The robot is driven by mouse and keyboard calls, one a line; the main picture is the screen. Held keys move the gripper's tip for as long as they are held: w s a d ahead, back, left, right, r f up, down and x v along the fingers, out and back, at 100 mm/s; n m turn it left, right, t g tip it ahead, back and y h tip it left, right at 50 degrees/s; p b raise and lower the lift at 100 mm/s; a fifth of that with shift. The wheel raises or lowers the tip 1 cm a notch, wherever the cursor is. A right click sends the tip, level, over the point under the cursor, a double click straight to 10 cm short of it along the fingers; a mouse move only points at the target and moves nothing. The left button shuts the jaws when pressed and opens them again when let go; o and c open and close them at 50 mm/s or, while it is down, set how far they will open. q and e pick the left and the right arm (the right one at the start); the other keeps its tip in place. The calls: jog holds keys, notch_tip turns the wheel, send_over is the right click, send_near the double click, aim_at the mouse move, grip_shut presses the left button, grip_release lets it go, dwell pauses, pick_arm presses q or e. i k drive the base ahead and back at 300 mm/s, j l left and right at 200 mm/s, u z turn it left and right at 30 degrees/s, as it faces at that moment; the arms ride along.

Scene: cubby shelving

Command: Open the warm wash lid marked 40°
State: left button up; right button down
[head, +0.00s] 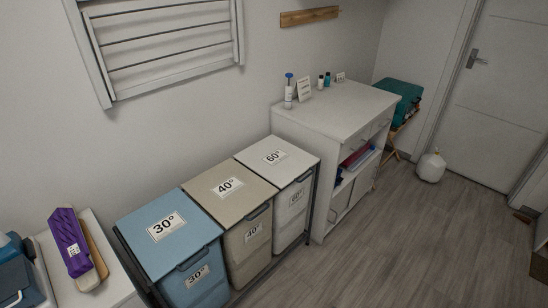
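The lid marked 40° (222,194) is beige and lies flat and closed on the middle bin of a three-bin sorter in the head view. Its bin (250,245) has a matching 40° label on the front and a dark handle at the lid's front edge. The blue lid marked 30° (155,248) is closed on its left. The white lid marked 60° (286,148) is closed on its right. Neither of my grippers shows in the head view.
A white cabinet (318,130) with bottles on top stands right of the bins. A white surface (98,290) with a purple item (68,240) is at the lower left. A drying rack (150,40) hangs on the wall above. The wooden floor (400,250) in front is clear.

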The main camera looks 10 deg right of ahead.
aim_at(228, 191)
jog(key=i+l, duration=0.2)
jog(key=i, duration=0.3)
jog(key=i+l+z, duration=0.1)
jog(key=i, duration=0.4)
jog(key=l, duration=0.1)
